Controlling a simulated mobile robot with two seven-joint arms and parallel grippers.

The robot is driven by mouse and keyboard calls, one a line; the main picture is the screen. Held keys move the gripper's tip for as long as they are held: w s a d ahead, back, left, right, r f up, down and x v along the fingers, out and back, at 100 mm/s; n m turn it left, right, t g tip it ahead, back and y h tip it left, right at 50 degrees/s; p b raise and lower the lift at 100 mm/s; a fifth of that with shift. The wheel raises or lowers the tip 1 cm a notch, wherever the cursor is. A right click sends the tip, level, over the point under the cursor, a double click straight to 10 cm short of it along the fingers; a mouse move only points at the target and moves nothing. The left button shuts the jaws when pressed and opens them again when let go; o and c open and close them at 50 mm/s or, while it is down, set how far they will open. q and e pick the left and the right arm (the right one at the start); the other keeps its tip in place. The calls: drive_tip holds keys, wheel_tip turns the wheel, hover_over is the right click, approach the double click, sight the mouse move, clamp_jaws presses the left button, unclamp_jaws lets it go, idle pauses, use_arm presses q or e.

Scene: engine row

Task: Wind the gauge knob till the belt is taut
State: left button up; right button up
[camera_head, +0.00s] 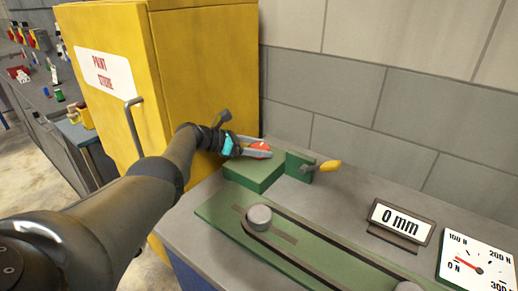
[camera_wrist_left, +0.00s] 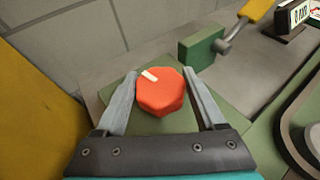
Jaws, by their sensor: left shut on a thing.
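The red faceted knob (camera_head: 260,147) with a white mark sits on a green block (camera_head: 254,174) at the back of the bench. In the left wrist view the knob (camera_wrist_left: 160,97) lies between the two grey fingers, its white mark toward upper left. My left gripper (camera_head: 256,150) is shut on the knob. The dark belt (camera_head: 330,252) loops round a grey pulley (camera_head: 260,216) on a green plate. The dial gauge (camera_head: 478,262) has its red needle near 0 N. The display (camera_head: 400,222) reads 0 mm. My right gripper is not in view.
A green bracket (camera_head: 298,166) with a yellow-handled lever (camera_head: 328,166) stands just right of the knob. A yellow paint store cabinet (camera_head: 170,80) rises at left, close to my left arm. A block wall (camera_head: 400,90) closes the back.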

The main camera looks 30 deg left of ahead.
use_arm(q)
drive_tip(key=shift+w+r, duration=0.1)
drive_tip(key=shift+r, duration=0.05)
drive_tip(key=o, duration=1.3)
drive_tip(key=shift+o, duration=0.2)
wheel_tip(320, 180, up, 9)
drive_tip(key=p, duration=0.6)
wheel_tip(320, 180, up, 11)
drive_tip(key=p, duration=0.3)
hover_over(259, 147)
